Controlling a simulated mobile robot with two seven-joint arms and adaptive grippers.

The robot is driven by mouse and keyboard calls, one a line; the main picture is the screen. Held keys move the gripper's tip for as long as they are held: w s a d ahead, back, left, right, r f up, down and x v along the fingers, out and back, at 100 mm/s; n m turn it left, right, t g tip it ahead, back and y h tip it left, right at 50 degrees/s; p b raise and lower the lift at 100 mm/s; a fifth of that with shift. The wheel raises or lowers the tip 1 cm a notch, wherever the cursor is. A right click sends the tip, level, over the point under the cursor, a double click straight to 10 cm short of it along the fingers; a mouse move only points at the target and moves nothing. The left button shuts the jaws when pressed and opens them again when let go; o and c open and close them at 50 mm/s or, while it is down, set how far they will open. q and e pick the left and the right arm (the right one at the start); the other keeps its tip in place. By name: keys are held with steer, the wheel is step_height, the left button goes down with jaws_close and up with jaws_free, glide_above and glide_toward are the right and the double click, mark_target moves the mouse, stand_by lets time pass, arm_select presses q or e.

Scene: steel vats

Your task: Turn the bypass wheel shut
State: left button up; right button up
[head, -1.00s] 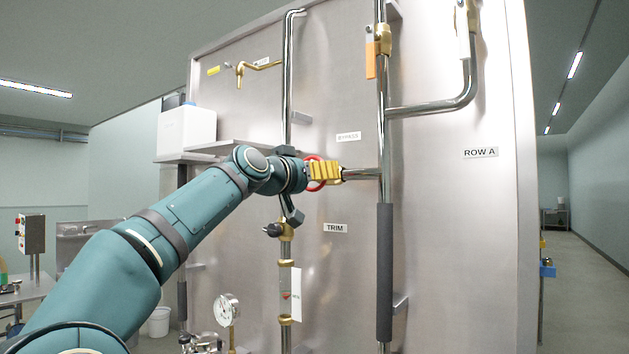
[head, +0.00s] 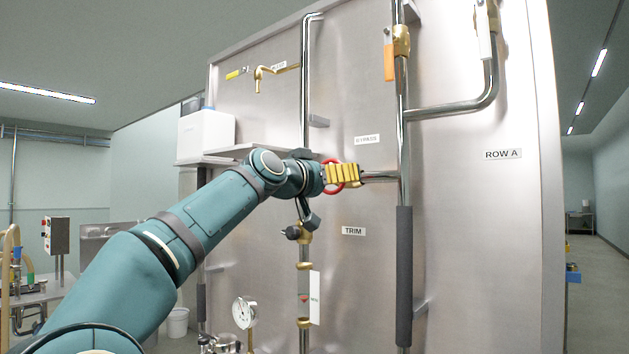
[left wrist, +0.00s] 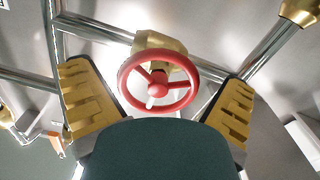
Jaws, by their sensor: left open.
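The bypass wheel (left wrist: 157,87) is a red, spoked handwheel on a brass valve body (left wrist: 160,42), seen face-on in the left wrist view. In the head view part of its red rim (head: 333,189) shows beside my gripper, below the BYPASS label (head: 367,140). My left gripper (left wrist: 157,100) is open, with one yellow ridged finger on each side of the wheel. The fingers appear clear of the rim in the left wrist view. In the head view my left gripper (head: 342,175) hides much of the wheel. My right gripper is not in view.
A horizontal steel pipe (head: 380,177) runs from the valve to a vertical pipe with a dark grey sleeve (head: 404,270). Below are a black-handled valve by the TRIM label (head: 353,231) and a pressure gauge (head: 244,312). A shelf (head: 240,150) holds a white container (head: 206,132).

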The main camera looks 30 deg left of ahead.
arm_select(q)
steer(key=s, duration=1.1)
steer(key=shift+s+a, duration=0.2)
steer(key=shift+a, duration=0.25)
